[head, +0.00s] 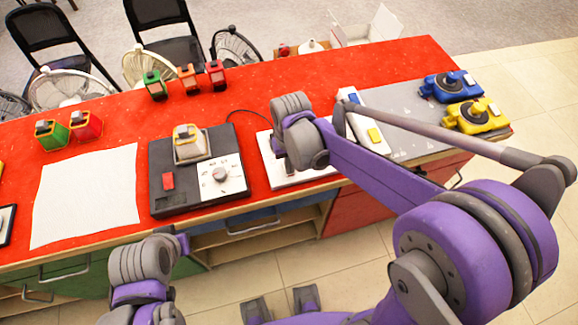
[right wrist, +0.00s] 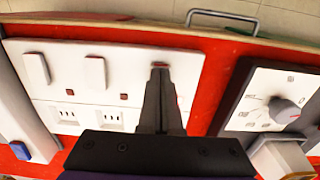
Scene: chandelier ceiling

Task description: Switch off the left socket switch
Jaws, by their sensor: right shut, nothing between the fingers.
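A white socket panel (right wrist: 78,95) fills the left and middle of the right wrist view, with rocker switches (right wrist: 95,72), small red marks and slotted outlets (right wrist: 66,116). My right gripper (right wrist: 160,72) is shut and empty. Its tips lie over the panel's right part in this view, by a red mark (right wrist: 160,65), and hide what is beneath; contact cannot be told.
A black box (head: 160,197) with a dial (head: 220,174) stands left of the panel on the red worktop (head: 385,68). A white unit with a yellow button (head: 375,134) is to the right. Blue (head: 448,86) and yellow (head: 475,115) devices sit on a grey board. White paper (head: 85,195) lies left.

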